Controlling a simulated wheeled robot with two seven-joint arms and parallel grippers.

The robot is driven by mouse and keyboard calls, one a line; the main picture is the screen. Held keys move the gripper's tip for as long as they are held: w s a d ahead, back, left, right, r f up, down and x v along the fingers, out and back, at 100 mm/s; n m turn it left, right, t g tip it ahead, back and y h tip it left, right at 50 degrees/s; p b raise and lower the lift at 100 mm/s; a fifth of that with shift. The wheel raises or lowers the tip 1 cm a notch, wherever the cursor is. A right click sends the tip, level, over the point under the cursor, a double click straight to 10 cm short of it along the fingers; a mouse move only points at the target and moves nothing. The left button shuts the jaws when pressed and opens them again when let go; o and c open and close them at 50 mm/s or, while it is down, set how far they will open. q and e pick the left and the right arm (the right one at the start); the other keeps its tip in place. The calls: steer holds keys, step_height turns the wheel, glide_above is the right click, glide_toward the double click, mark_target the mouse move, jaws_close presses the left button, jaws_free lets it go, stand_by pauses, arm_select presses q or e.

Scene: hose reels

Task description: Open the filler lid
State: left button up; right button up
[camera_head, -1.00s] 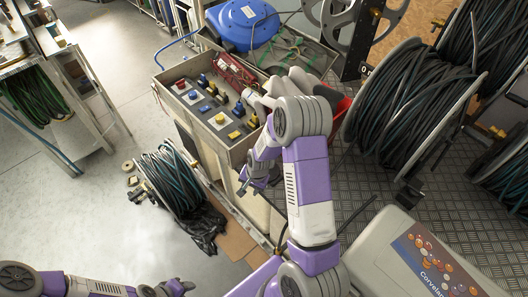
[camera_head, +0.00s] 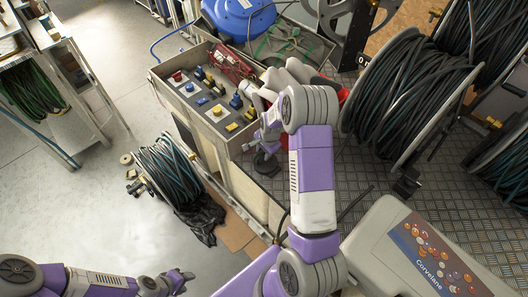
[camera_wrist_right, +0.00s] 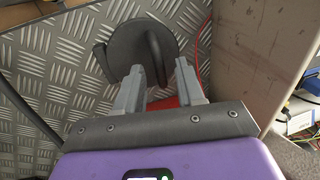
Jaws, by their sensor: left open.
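A dark round lid (camera_wrist_right: 140,52) with an upright ridge lies just ahead of my right gripper in the right wrist view. A red body (camera_wrist_right: 165,102) shows below and behind it, mostly hidden by the fingers. My right gripper (camera_wrist_right: 158,66) has its fingers apart, with the ridge showing between the tips; I cannot tell whether they touch it. In the head view, my right gripper (camera_head: 262,142) is partly hidden by its own arm, and a dark disc (camera_head: 265,163) shows just below it. My left gripper (camera_head: 180,279) is open and empty at the lower left, over the floor.
A control box (camera_head: 211,112) with buttons and switches stands left of my right arm. A large hose reel (camera_head: 408,105) stands to its right on the tread-plate deck (camera_head: 350,180). A small cable reel (camera_head: 168,172) stands on the floor. A pale console (camera_head: 400,255) fills the lower right.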

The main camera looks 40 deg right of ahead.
jaws_close()
stand_by(1.4)
